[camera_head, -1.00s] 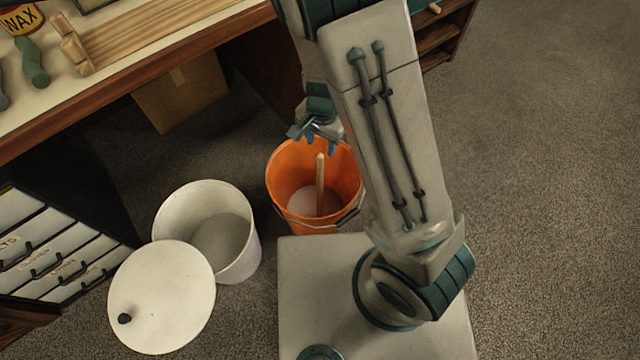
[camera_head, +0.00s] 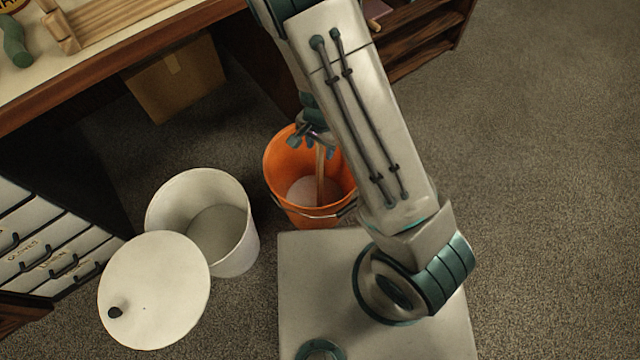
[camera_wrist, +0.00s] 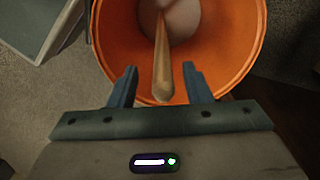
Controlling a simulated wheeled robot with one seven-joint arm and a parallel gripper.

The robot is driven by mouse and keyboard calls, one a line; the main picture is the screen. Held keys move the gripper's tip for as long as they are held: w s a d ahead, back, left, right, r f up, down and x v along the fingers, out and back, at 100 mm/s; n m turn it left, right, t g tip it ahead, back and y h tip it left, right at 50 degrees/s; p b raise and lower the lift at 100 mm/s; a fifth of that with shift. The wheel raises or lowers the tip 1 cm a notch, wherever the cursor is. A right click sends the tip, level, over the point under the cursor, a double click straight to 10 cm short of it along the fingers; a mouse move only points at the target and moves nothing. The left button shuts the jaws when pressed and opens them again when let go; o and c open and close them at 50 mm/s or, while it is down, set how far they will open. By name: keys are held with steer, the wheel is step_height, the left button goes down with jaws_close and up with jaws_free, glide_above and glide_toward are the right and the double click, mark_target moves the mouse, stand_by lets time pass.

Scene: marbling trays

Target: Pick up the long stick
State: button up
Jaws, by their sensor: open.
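The long stick (camera_head: 320,172) is a light wooden rod standing in the orange bucket (camera_head: 276,176), its lower end in pale contents. In the wrist view the stick (camera_wrist: 162,62) rises toward the camera, and its top end lies between the two fingers. My gripper (camera_head: 318,150) is over the bucket's opening, close to the stick's top. In the wrist view my gripper (camera_wrist: 160,82) is open, with a finger on each side of the stick and visible gaps between. My arm hides the right part of the bucket in the head view.
A white bucket (camera_head: 160,215) stands left of the orange one, with a round white lid (camera_head: 155,290) in front. A cardboard box (camera_head: 178,85) is under the workbench (camera_head: 110,80). Drawers (camera_head: 40,250) stand at left. The carpet at right is clear.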

steer(key=f, duration=0.1)
steer(key=f+b, duration=0.1)
steer(key=f, duration=0.1)
steer(key=shift+w+f, duration=0.2)
steer(key=shift+f, duration=0.05)
steer(key=shift+r, duration=0.1)
jaws_close()
